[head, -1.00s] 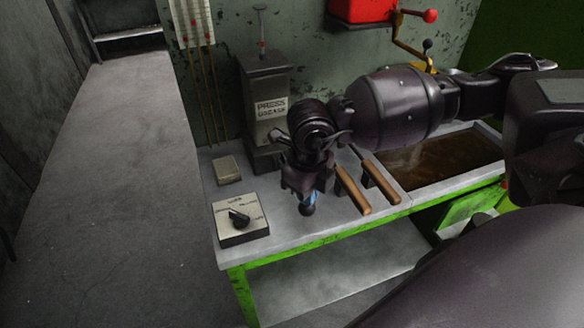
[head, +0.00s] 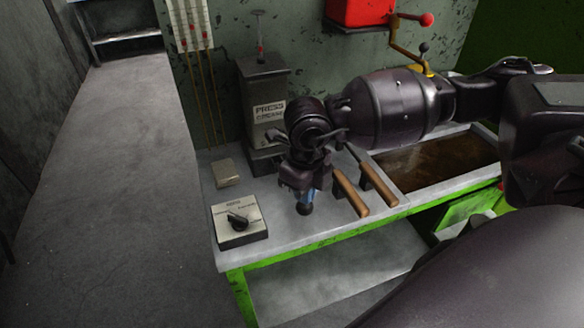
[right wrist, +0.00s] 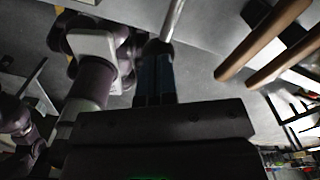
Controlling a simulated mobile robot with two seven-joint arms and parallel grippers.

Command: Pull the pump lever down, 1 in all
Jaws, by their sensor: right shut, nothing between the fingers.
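A dark ball knob (head: 305,209) shows just below my right gripper (head: 308,196); I take it for the end of the pump lever. In the right wrist view the knob (right wrist: 157,47) sits at the end of a silver rod (right wrist: 173,18), right at the tips of my right gripper (right wrist: 155,55). The fingers are shut with nothing between them; whether they touch the knob I cannot tell. In the head view my gripper hides the rod. The grey press grease pump (head: 265,110) stands behind, at the back of the bench. My left gripper is not in view.
Two wooden-handled tools (head: 350,192) lie close right of my gripper on the bench (head: 285,232). A dial box (head: 239,222) stands front left, a small block (head: 226,173) behind it. A brown-filled trough (head: 440,162) is at right. A red box (head: 360,10) with a crank hangs above.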

